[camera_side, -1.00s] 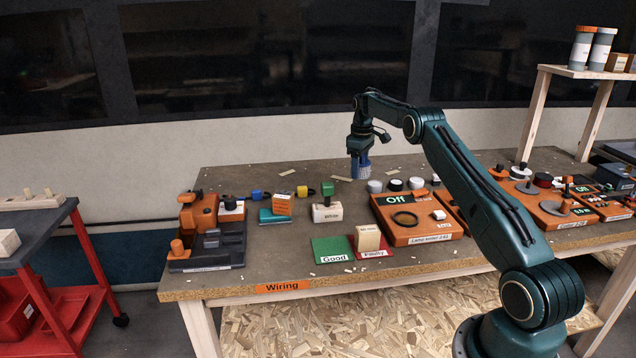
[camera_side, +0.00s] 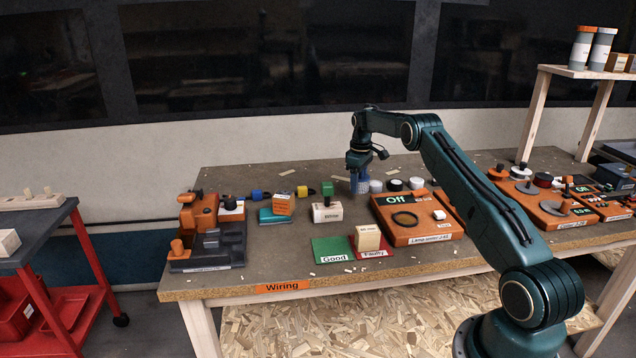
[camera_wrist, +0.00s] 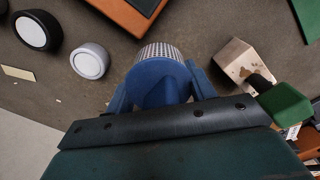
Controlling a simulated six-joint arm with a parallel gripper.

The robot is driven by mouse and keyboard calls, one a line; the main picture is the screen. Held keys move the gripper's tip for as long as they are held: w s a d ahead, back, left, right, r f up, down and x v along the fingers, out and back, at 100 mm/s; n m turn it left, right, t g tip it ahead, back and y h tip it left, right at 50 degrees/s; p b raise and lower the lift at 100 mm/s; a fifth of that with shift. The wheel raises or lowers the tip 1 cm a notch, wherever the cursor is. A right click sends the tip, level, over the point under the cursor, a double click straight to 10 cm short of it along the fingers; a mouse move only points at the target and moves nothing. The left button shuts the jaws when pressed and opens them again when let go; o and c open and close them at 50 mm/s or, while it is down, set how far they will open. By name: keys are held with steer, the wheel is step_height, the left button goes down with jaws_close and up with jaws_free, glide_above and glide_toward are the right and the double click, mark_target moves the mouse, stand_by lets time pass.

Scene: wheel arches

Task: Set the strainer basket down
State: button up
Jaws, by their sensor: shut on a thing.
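The strainer basket (camera_wrist: 160,52) is blue with a pale mesh part, seen in the wrist view. My gripper (camera_wrist: 160,88) is shut on it, one jaw on each side. In the side view my gripper (camera_side: 359,170) points down over the back of the workbench, with the small blue basket (camera_side: 360,185) under it. The basket is low at the bench top; I cannot tell whether it touches. The jaws hide part of it.
A grey knob (camera_side: 376,186) and a black-and-white one (camera_side: 395,185) stand close to the right. A white block with a green knob (camera_side: 327,212) stands to the left, and the orange lamp tester (camera_side: 418,232) in front. Bare bench (camera_side: 340,165) lies behind.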

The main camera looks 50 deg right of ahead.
mark_target(357, 203)
steer(key=shift+f, duration=2.4)
steer(key=shift+f, duration=0.1)
steer(key=o, duration=1)
step_height(357, 203, up, 12)
steer(key=shift+f, duration=0.1)
steer(key=shift+r, duration=0.2)
